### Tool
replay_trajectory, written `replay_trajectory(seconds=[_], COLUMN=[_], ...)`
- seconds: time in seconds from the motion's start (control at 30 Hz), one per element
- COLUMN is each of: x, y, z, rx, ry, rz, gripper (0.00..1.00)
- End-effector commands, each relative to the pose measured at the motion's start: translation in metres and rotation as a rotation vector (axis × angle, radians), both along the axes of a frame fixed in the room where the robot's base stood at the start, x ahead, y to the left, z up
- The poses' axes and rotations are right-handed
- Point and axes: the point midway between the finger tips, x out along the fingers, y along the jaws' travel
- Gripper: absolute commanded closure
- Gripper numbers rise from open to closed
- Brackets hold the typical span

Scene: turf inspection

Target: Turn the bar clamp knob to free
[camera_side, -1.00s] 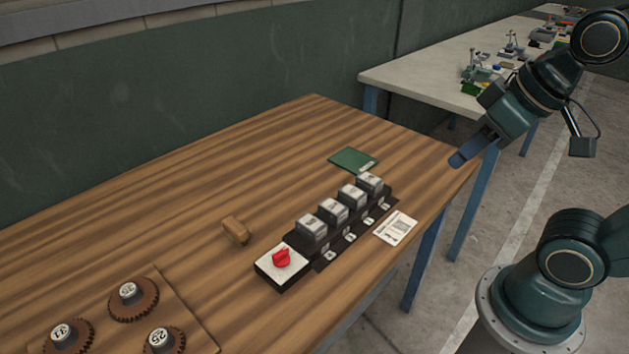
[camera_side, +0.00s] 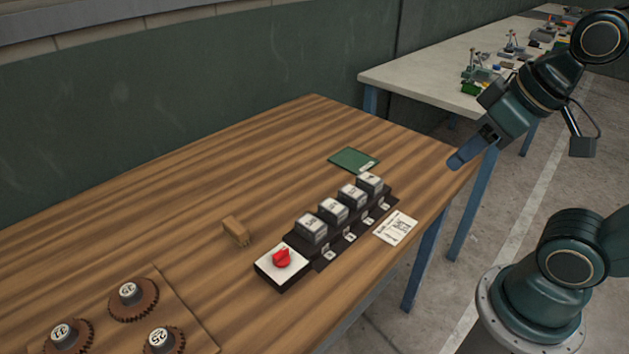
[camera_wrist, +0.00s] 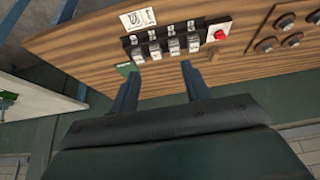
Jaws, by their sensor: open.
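The red knob (camera_side: 282,258) sits on a white-topped block (camera_side: 268,271) at the near left end of a dark bar. The bar (camera_side: 325,252) carries a row of several grey blocks (camera_side: 334,210) on the wooden table. In the wrist view the red knob (camera_wrist: 220,34) is at the upper right, at the end of the row. My gripper (camera_side: 457,161) is at the table's right edge in the side view, well apart from the knob. In the wrist view its two fingers (camera_wrist: 158,85) are spread, with nothing between them.
A green card (camera_side: 354,160) lies behind the row, and a white printed card (camera_side: 396,228) lies in front. A small wooden block (camera_side: 237,231) is left of the row. A board with brown gears (camera_side: 134,298) is at the near left. A second table (camera_side: 430,80) stands behind.

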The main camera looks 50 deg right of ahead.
Motion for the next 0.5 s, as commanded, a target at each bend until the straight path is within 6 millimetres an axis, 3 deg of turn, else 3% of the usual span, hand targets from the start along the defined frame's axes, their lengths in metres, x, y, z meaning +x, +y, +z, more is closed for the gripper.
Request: replay_trajectory(seconds=[0.27, 0.5], x=[0.012, 0.044], y=[0.005, 0.019], z=[0.004, 0.012], rx=[0.01, 0.031], ry=[0.026, 0.096], rz=[0.005, 0.012], gripper=[0.46, 0.46])
